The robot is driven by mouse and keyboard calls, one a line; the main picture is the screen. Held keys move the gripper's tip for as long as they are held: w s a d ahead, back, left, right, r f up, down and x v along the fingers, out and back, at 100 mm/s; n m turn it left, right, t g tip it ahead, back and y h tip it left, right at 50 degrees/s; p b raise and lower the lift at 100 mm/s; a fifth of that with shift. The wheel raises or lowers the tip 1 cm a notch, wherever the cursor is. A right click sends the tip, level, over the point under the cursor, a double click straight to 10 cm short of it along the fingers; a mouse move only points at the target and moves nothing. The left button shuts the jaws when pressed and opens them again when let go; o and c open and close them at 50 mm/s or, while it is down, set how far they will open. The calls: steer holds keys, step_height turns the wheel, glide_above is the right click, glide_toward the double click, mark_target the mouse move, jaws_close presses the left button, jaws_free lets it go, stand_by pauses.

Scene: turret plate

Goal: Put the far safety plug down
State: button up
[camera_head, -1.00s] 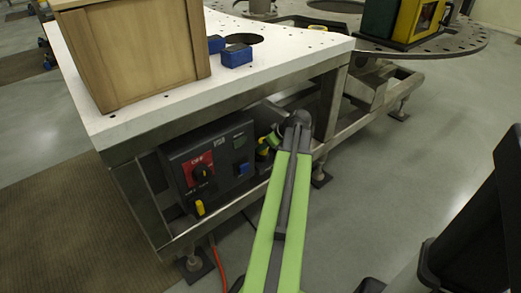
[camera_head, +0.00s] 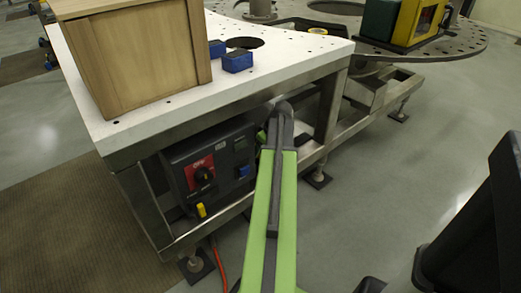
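My arm reaches from the bottom of the head view to the right side of a dark control box (camera_head: 207,165) under the white table. Its wrist is raised in front of the box's right edge. Only a small green piece of my gripper (camera_head: 261,136) shows left of the wrist; the fingers are hidden. A yellow plug (camera_head: 201,210) sits at the box's lower left front. The far safety plug is not visible now, and I cannot tell whether it is in my gripper.
The box has a red-plated black switch (camera_head: 203,173) and a blue part (camera_head: 244,171). A wooden box (camera_head: 140,55) and blue blocks (camera_head: 237,61) stand on the white table (camera_head: 185,112). Metal legs and rails frame the control box. An orange cable (camera_head: 220,268) lies below.

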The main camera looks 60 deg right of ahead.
stand_by(0.3)
steer(key=shift+r+p, duration=0.3)
steer(key=p+v, duration=1)
steer(key=v, duration=0.1)
steer(key=shift+s+r+p, duration=0.25)
steer(key=shift+r+p, duration=0.05)
steer(key=shift+p, duration=0.1)
